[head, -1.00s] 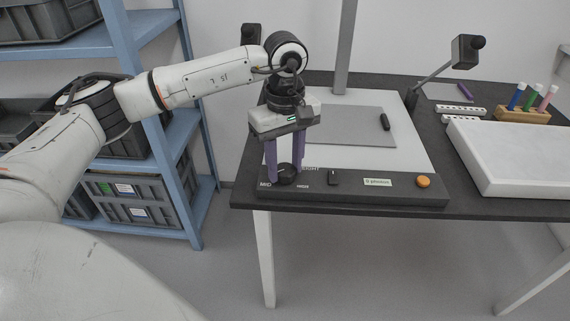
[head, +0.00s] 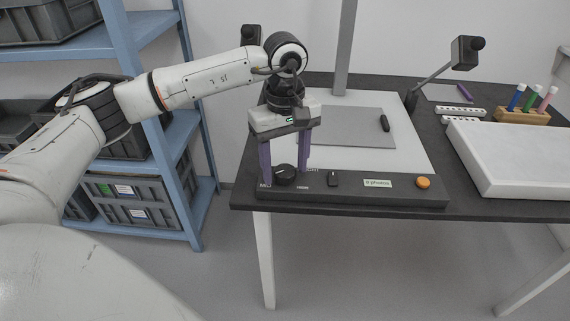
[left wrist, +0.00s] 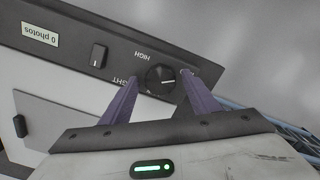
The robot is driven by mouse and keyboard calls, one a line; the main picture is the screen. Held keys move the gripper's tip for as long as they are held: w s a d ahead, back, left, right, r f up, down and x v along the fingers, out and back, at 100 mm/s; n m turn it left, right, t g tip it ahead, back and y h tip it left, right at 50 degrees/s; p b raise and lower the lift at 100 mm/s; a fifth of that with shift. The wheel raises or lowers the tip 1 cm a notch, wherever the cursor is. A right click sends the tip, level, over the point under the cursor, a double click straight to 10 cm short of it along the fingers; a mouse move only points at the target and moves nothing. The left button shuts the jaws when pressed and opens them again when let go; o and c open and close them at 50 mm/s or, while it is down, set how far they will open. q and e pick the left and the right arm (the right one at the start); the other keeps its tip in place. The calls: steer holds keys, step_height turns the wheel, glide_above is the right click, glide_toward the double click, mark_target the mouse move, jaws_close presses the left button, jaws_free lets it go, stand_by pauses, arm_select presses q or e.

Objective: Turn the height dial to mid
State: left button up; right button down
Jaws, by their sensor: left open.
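The height dial (head: 285,173) is a round black knob at the left end of the dark control panel (head: 350,196). In the left wrist view the dial (left wrist: 160,79) carries a light pointer mark; the label HIGH shows beside it, and other lettering is partly hidden by the fingers. My left gripper (head: 285,181) points down with its purple fingers open, one on either side of the dial. In the left wrist view, the fingers (left wrist: 160,80) stand apart from the knob, with gaps visible. My right gripper is in neither view.
The panel also holds a black switch (head: 332,178), a "0 photos" display (head: 377,183) and an orange button (head: 423,182). Behind lies a grey mat (head: 350,128) with a small black object (head: 384,122). A white slab (head: 510,160) lies at right.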

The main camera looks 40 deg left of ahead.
mark_target(285, 170)
arm_select(q)
step_height(285, 170, up, 10)
steer(key=p, duration=0.1)
steer(key=shift+r, duration=0.15)
stand_by(0.6)
